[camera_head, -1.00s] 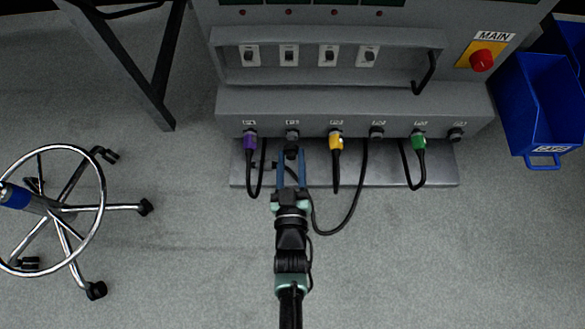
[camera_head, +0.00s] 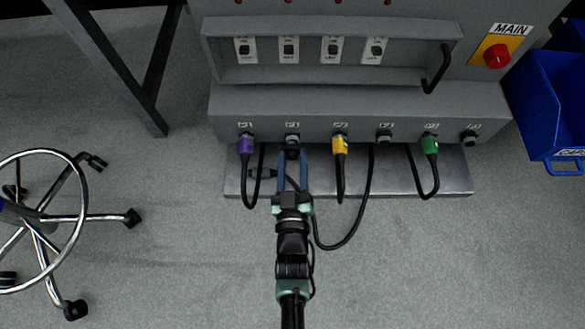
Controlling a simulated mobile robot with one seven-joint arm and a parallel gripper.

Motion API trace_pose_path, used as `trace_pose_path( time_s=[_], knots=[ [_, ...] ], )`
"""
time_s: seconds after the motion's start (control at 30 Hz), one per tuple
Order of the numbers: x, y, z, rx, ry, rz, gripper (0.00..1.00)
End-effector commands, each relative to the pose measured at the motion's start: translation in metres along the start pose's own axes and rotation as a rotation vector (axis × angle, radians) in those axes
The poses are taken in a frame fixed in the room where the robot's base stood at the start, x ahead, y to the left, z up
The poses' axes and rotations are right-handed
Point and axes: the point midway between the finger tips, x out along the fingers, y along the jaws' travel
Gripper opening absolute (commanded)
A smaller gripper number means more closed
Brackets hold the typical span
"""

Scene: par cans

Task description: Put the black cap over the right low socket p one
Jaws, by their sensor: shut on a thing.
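My gripper (camera_head: 292,160) has two blue fingers and is at the second low socket from the left (camera_head: 292,139). It is shut on a small black piece, which looks like the black cap (camera_head: 292,153), right in front of that socket. I cannot tell whether the cap touches the socket. The rightmost low socket (camera_head: 470,138) has a dark front and no cable. Another dark socket (camera_head: 385,136) lies between the yellow and green plugs. The small labels above the sockets are too small to read surely.
Purple (camera_head: 246,144), yellow (camera_head: 340,145) and green (camera_head: 430,145) plugs with hanging black cables fill other sockets. A loose black cable (camera_head: 350,238) loops right of my gripper. A grey ledge (camera_head: 390,185) runs below. A wheeled stool (camera_head: 60,215) stands left, blue bins (camera_head: 540,115) right.

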Motion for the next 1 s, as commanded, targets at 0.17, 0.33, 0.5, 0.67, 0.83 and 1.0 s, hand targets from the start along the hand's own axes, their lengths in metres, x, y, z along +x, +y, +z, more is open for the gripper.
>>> trace_pose_path(
  time_s=[0.17,0.33,0.5,0.67,0.83,1.0],
  knots=[
    [0.015,0.000,0.001,0.000,0.002,0.001,0.00],
    [0.013,0.000,0.000,0.000,0.000,0.000,0.00],
    [0.013,0.000,0.000,0.002,0.000,0.000,0.00],
    [0.016,0.000,0.000,0.022,0.000,-0.001,0.00],
    [0.016,0.000,0.000,0.025,-0.001,-0.001,0.00],
    [0.016,0.000,0.000,0.025,0.000,-0.001,0.00]
  ],
)
